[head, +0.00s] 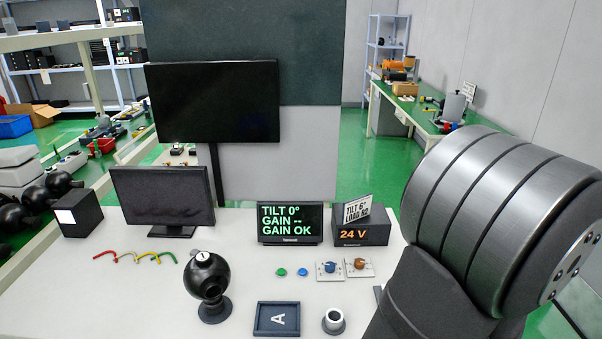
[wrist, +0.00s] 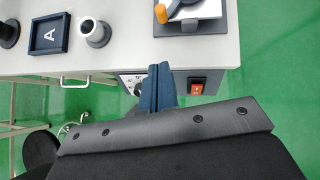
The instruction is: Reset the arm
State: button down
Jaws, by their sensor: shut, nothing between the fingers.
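My gripper (wrist: 160,72) shows in the wrist view with its blue fingers shut together and nothing between them. In the picture, the fingers are just below the table's edge, in front of a panel with a dial (wrist: 136,86) and a red-orange switch (wrist: 197,87). I cannot tell how far they are from it. In the head view my grey arm fills the right side, and my gripper is out of view. A black ball-shaped gimbal camera (head: 207,278) stands on a round base on the table.
On the white table (head: 130,305) are a dark tray marked A (head: 259,318), a hollow cylinder (head: 333,322), two knobs on plates (head: 329,268), two buttons, curved coloured cables and a display reading "TILT 0°, GAIN --, GAIN OK" (head: 290,224). A dark-based fixture with an orange handle (wrist: 161,14) is above my fingers.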

jog(key=shift+n+y, duration=0.6)
jog(key=shift+n, duration=0.3)
jog(key=w+d+f, duration=0.1)
jog(key=w, duration=0.1)
jog(key=w+d+f, duration=0.1)
jog(key=w+f, duration=0.1)
jog(key=w+d+f, duration=0.1)
jog(key=w, duration=0.2)
jog(key=shift+f, duration=0.3)
jog(key=d, duration=0.1)
jog(key=n+y, duration=0.1)
jog(key=d+n+g+y, duration=0.1)
jog(key=shift+w+d+f, duration=0.1)
jog(key=shift+w+d, duration=0.15)
jog(key=shift+d, duration=0.1)
jog(key=s+d+f+v, duration=0.1)
jog(key=v, duration=1.1)
jog(key=shift+s+f+n, duration=0.2)
jog(key=shift+f+n, duration=0.1)
jog(key=shift+f, duration=0.05)
jog(key=shift+d, duration=0.1)
